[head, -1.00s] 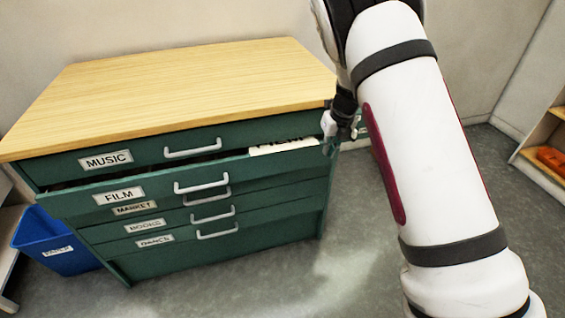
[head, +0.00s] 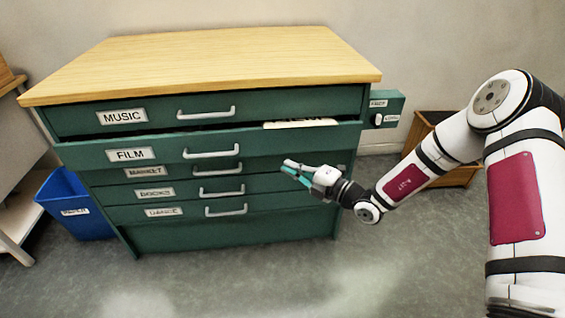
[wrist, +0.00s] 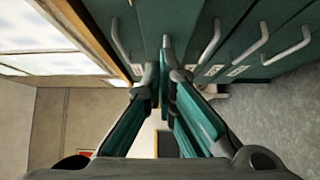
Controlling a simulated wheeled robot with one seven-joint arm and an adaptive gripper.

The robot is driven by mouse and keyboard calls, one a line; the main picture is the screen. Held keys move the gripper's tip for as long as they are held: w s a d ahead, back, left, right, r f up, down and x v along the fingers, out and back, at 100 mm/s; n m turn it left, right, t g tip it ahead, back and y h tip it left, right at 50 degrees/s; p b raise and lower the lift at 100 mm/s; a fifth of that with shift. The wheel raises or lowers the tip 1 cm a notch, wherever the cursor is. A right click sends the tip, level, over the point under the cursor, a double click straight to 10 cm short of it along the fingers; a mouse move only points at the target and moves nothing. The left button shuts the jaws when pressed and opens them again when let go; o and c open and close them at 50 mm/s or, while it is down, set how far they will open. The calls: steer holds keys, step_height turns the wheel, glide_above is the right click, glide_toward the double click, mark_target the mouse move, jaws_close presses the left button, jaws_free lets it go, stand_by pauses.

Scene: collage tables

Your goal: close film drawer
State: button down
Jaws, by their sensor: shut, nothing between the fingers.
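The film drawer (head: 240,147) is the second drawer down in a green cabinet. It carries a white FILM label (head: 131,154) and a silver handle (head: 211,154). It stands pulled out, with pale papers (head: 300,124) showing inside at its right. My gripper (head: 288,168) is in front of the cabinet, right of the film handle and a little below the drawer front. Its fingers are shut and empty. In the wrist view the gripper (wrist: 166,72) points toward the drawer fronts and their handles. I cannot tell whether the fingertips touch the cabinet.
The music drawer (head: 250,108) above and the lower drawers look closed. A small green box (head: 385,108) sticks out at the cabinet's right. A blue bin (head: 75,205) stands at the left, and a wooden crate (head: 455,175) stands behind my arm. The floor in front is clear.

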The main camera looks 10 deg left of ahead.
mark_target(268, 139)
steer(key=shift+w+d+b+x, duration=0.3)
steer(key=shift+b+x, duration=0.35)
steer(key=shift+x, duration=1.35)
steer(key=shift+w+d+b+x, duration=0.15)
steer(key=shift+w+b+x, duration=0.4)
steer(key=shift+x, duration=1.45)
steer(key=shift+w+d+b+x, duration=0.25)
steer(key=shift+b+x, duration=0.45)
steer(key=shift+x, duration=1.25)
steer(key=shift+w+a, duration=0.1)
steer(key=shift+w, duration=0.25)
steer(key=w, duration=0.3)
steer(key=shift+w+a, duration=0.3)
steer(key=shift+a, duration=0.1)
steer(key=shift+w+r, duration=0.1)
steer(key=shift+w, duration=0.3)
